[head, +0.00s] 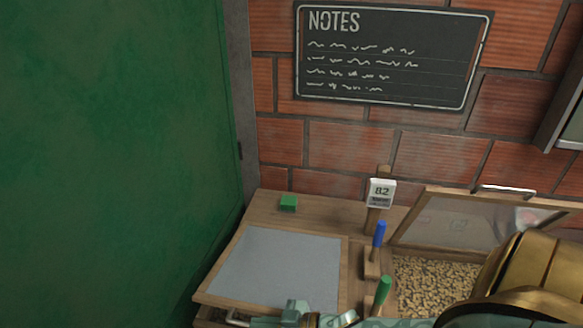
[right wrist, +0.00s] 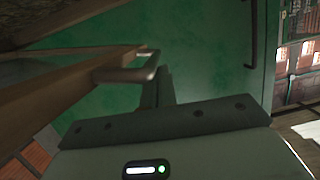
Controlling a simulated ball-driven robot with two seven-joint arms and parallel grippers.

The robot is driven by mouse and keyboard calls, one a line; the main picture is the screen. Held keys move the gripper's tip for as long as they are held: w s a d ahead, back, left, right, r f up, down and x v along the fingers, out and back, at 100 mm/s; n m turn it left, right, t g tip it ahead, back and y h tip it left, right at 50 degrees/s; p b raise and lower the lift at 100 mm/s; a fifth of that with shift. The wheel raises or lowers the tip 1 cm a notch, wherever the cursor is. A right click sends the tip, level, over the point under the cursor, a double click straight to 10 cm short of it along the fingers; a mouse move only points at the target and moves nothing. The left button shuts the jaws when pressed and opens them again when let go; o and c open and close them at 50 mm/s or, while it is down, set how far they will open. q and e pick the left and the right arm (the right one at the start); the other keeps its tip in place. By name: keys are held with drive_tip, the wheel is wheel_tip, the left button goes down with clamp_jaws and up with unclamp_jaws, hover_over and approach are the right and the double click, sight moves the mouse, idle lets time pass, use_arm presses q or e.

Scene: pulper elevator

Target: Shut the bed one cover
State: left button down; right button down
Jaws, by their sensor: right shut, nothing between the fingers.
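In the head view a wooden-framed cover with a pale grey panel (head: 275,262) lies low over the left bed. I cannot tell whether it is fully down. Its metal handle (head: 237,318) shows at the bottom edge. A second framed glass cover (head: 470,228) stands raised and tilted back over the right bed, which holds tan grains (head: 438,277). No label shows which is bed one. My right gripper (head: 292,312) is at the bottom of the head view. In the right wrist view its fingers (right wrist: 165,88) are shut and empty, close beside a bar handle (right wrist: 130,72) on a wooden frame; contact is unclear.
A blue-handled lever (head: 379,234) and a green-handled lever (head: 383,290) stand between the beds, below a sign reading 82 (head: 381,192). A green block (head: 288,202) lies behind the left cover. A green surface (head: 110,150) closes off the left; brick wall (head: 350,146) stands behind.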

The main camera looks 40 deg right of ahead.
wheel_tip(320, 180, down, 7)
drive_tip(key=s+a+b, duration=0.1)
drive_tip(key=b, duration=0.2)
drive_tip(key=shift+r, duration=0.15)
drive_tip(key=shift+a, duration=0.1)
